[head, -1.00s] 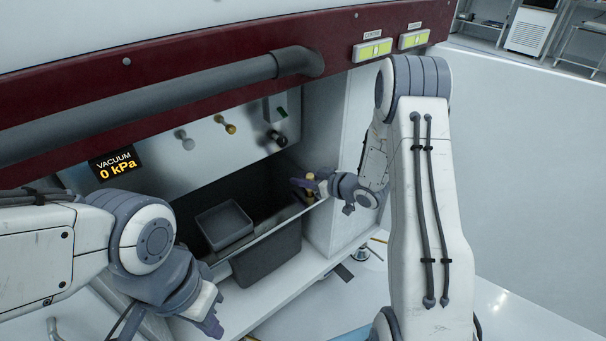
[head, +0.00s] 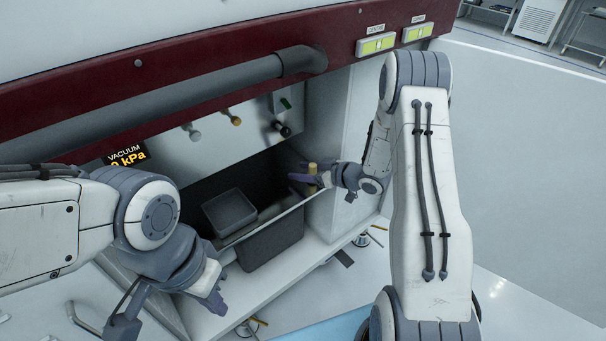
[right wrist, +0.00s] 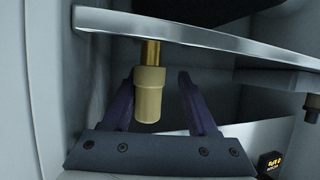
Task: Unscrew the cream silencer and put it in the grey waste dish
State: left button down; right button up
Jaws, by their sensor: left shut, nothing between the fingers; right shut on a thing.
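The cream silencer (right wrist: 149,95) hangs upright from a brass stem (right wrist: 151,52) under a pale plate in the right wrist view. It also shows as a small tan piece in the head view (head: 312,175). My right gripper (head: 303,180) is at the silencer, its purple fingers on either side of it, shut on it; a gap seems to show at the right finger in the right wrist view (right wrist: 158,80). A grey open dish (head: 230,211) sits in the dark recess, left of the right gripper. My left gripper (head: 217,303) is shut and empty, low in front of the cabinet.
Several knobs (head: 236,121) are on the panel above, under a thick grey pipe (head: 160,104). A vacuum display (head: 127,157) reads kPa.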

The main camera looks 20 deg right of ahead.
jog(key=shift+w+d+m+t+h, duration=0.2)
jog(key=shift+w+m+t+h, duration=0.25)
jog(key=shift+w, duration=0.25)
jog(key=shift+w+r+m+t+h+b, duration=0.15)
jog(key=shift+m+t+h+b, duration=0.3)
jog(key=shift+m+h, duration=0.4)
jog(key=shift+d+m+h, duration=0.25)
jog(key=shift+m+h, duration=0.05)
jog(key=shift+h, duration=0.1)
jog(key=shift+d+m+h+b, duration=0.1)
jog(key=shift+m+h+b, duration=0.25)
jog(key=shift+m+h, duration=0.2)
jog(key=m+h, duration=0.1)
jog(key=m+h+b, duration=0.1)
jog(key=shift+d+t+h, duration=0.3)
jog(key=shift+t+h, duration=0.05)
jog(key=shift+t, duration=0.05)
jog(key=shift+w+d+m+h, duration=0.1)
jog(key=shift+d+m+h, duration=0.2)
jog(key=shift+m+h, duration=0.5)
